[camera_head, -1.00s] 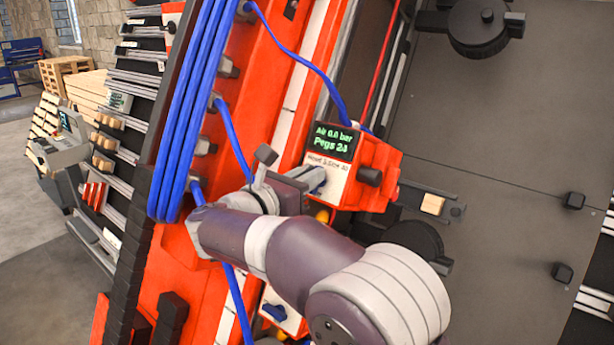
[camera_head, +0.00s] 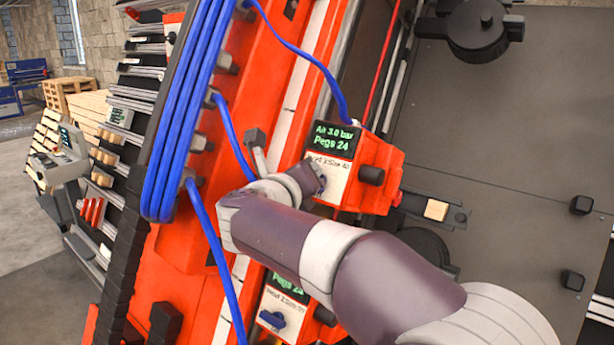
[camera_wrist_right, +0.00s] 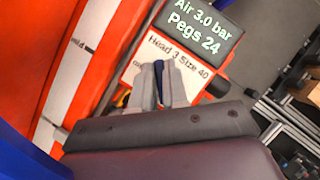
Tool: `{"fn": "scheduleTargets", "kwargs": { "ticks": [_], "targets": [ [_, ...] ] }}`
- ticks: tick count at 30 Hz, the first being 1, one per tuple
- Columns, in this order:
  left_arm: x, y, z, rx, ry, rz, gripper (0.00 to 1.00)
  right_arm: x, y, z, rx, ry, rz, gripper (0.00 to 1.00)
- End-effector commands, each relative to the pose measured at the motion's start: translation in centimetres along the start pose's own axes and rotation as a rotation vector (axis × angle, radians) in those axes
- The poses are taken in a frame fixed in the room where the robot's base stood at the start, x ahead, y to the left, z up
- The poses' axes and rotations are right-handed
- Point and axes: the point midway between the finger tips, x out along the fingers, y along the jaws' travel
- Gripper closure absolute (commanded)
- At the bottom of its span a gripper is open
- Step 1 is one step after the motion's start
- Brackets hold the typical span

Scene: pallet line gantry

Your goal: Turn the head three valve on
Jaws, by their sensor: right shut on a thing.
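The head three unit is a red box (camera_head: 378,170) with a white label reading "Head 3 Size 40" in the right wrist view (camera_wrist_right: 172,58). Its dark display (camera_head: 334,139) reads "Air 3.0 bar, Pegs 24" in green, also in the wrist view (camera_wrist_right: 198,25). My right gripper (camera_head: 316,180) is at the label face, shut on the blue valve handle (camera_wrist_right: 159,72). In the wrist view its two pale fingers (camera_wrist_right: 159,90) stand on either side of the handle, which is mostly covered. My left gripper is not in view.
Below is another head unit with a free blue valve handle (camera_head: 271,319), partly behind my right arm. Blue hoses (camera_head: 195,110) hang close to the left of the arm. A black knob (camera_head: 371,175) sticks out of the head three box. A dark panel (camera_head: 500,140) fills the right.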

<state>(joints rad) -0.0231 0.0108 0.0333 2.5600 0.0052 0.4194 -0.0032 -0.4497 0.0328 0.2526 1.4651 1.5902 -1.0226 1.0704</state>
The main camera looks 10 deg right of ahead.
Motion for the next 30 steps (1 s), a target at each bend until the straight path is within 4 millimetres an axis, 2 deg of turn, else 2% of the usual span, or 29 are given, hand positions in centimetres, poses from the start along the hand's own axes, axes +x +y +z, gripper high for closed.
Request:
{"fn": "scheduleTargets", "kwargs": {
  "ticks": [2, 8, 21, 30],
  "targets": [
    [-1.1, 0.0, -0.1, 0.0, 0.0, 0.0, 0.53, -0.1, -0.6, 0.7, -0.058, -0.006, 0.03, 1.0],
    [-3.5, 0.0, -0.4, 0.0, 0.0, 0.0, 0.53, -0.1, -0.7, 0.9, -0.227, -0.005, 0.119, 1.0],
    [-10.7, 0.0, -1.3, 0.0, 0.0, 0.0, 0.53, -0.1, -0.6, 1.0, -0.56, -0.004, 0.295, 1.0],
    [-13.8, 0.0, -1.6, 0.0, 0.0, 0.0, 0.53, -0.1, -0.3, 0.7, -0.692, -0.004, 0.366, 1.0]
  ]
}}
